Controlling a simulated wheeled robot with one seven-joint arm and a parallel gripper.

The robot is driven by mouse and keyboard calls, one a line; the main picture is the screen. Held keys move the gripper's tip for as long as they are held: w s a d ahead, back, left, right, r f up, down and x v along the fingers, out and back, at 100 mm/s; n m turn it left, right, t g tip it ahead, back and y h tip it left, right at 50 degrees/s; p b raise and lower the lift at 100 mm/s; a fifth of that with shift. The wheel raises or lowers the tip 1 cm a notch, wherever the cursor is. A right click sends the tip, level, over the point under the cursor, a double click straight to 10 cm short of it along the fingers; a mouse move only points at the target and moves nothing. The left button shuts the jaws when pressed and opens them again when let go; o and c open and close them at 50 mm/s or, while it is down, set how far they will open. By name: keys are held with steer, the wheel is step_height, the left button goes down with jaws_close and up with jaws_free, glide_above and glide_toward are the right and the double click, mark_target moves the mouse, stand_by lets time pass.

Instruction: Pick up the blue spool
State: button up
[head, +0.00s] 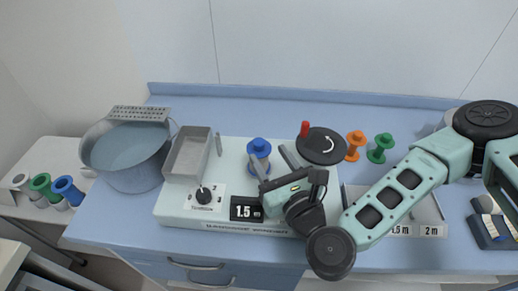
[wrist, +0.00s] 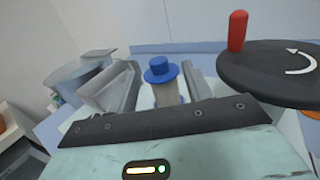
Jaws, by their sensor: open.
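A blue spool (head: 259,149) stands upright on the white winding machine (head: 180,207). In the wrist view the blue spool (wrist: 160,70) shows its blue top and a pale grey-brown part below it. My gripper (head: 271,163) is open, over the machine, with its fingers pointing toward the spool. In the wrist view the spool appears between the two fingers of my gripper (wrist: 158,82), with space on both sides; I cannot tell whether it lies fully between them. A second blue spool (head: 66,189) lies at the far left, beside a green one.
A black crank disc with a red handle (head: 321,145) stands close right of my gripper. An orange spool (head: 355,145) and a green spool (head: 380,147) stand further right. A grey metal tray (head: 188,155) and a large pot (head: 128,158) are to the left.

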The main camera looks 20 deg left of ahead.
mark_target(262, 146)
steer(key=p+x, duration=0.3)
steer(key=x, duration=0.2)
steer(key=shift+a+r, duration=0.1)
steer(key=shift+a, duration=0.15)
steer(key=shift+w+a, duration=0.15)
steer(key=shift+w, duration=0.1)
steer(key=c, duration=1)
